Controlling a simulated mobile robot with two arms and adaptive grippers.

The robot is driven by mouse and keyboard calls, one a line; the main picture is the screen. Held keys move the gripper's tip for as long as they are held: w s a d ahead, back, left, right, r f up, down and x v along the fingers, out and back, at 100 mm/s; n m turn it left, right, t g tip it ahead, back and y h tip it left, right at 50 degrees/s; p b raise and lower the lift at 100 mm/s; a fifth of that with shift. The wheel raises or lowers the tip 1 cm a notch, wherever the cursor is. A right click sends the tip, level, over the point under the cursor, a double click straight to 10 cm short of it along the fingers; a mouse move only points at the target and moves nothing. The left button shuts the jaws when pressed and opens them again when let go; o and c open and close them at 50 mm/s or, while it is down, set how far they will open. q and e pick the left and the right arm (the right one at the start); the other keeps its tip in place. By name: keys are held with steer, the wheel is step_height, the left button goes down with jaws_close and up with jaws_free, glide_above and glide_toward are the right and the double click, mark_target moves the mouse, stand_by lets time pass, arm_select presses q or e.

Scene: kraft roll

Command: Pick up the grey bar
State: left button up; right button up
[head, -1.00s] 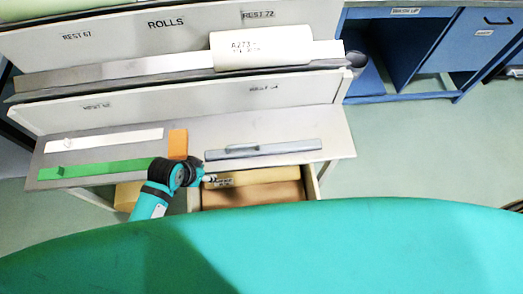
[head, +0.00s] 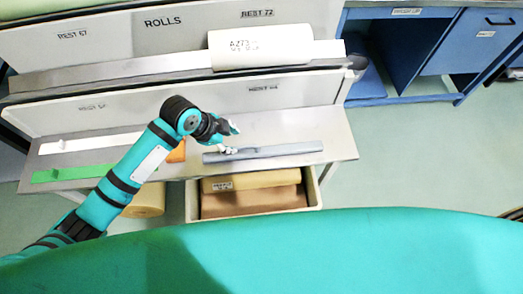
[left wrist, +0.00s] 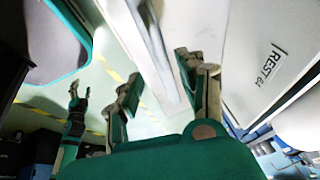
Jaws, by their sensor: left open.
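The grey bar (head: 277,151) lies flat on the pale bench in the head view, below the rest marked 64. My left gripper (head: 229,139) is open over the bar's left part, and one fingertip overlaps the bar there. I cannot tell whether it touches. In the left wrist view the left gripper's two fingers (left wrist: 163,85) stand wide apart, with a pale strip behind them that I cannot surely name as the bar. What looks like my right gripper (left wrist: 79,100) shows small at the left of that view; its jaw state is unclear.
A white strip (head: 65,145), a green strip (head: 60,174) and an orange block (head: 177,152) lie left on the bench, partly behind my left arm. An open drawer (head: 315,187) below holds brown rolls. A white roll (head: 262,46) rests higher on the rack.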

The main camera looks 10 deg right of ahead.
mark_target(243, 146)
arm_select(q)
steer(key=x, duration=0.9)
steer(key=shift+d+f, duration=0.15)
steer(key=shift+f, duration=0.1)
jaws_close()
steer(key=shift+r, duration=0.1)
